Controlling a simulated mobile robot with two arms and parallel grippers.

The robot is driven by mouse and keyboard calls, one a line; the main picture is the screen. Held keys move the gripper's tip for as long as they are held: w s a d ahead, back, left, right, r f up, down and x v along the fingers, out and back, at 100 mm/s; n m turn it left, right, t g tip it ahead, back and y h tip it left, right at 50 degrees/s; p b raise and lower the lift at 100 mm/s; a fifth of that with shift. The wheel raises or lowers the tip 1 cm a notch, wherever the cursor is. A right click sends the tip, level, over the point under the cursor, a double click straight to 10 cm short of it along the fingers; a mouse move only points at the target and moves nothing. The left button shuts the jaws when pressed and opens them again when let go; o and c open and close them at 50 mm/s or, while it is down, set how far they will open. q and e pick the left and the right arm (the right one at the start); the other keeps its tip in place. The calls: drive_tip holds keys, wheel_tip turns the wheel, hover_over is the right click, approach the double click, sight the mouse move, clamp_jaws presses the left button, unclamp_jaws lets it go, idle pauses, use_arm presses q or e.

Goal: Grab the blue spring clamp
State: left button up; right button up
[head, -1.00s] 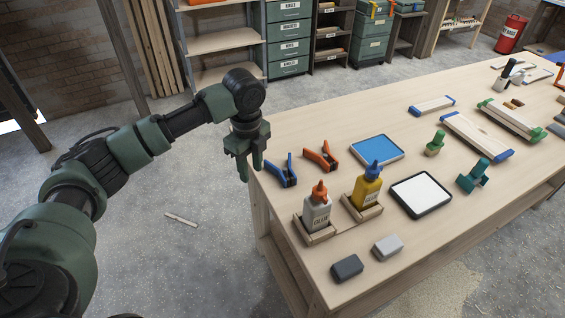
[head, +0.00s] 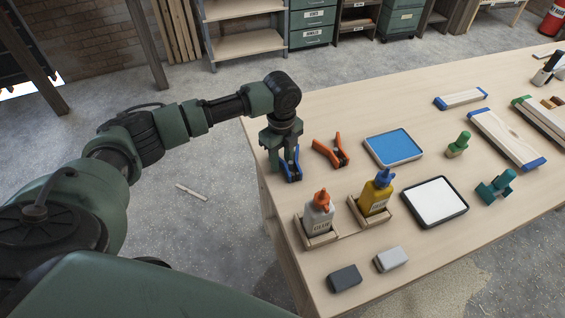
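The blue spring clamp (head: 291,172) lies on the wooden workbench (head: 300,112) near its left edge, with dark tips toward the front. My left gripper (head: 281,158) is right over it, pointing down, with its fingers apart. The fingers hide the clamp's rear part, and I cannot tell whether they touch it. An orange spring clamp (head: 331,152) lies just to the right. My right gripper is not in view.
A white glue bottle (head: 318,215) and a yellow glue bottle (head: 376,194) stand in wooden holders in front. A blue-topped tray (head: 393,148) and a white-topped tray (head: 434,201) lie to the right. Dark (head: 345,279) and light grey (head: 391,259) blocks lie at the front.

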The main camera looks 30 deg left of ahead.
use_arm(q)
drive_tip(key=shift+f, duration=0.1)
clamp_jaws()
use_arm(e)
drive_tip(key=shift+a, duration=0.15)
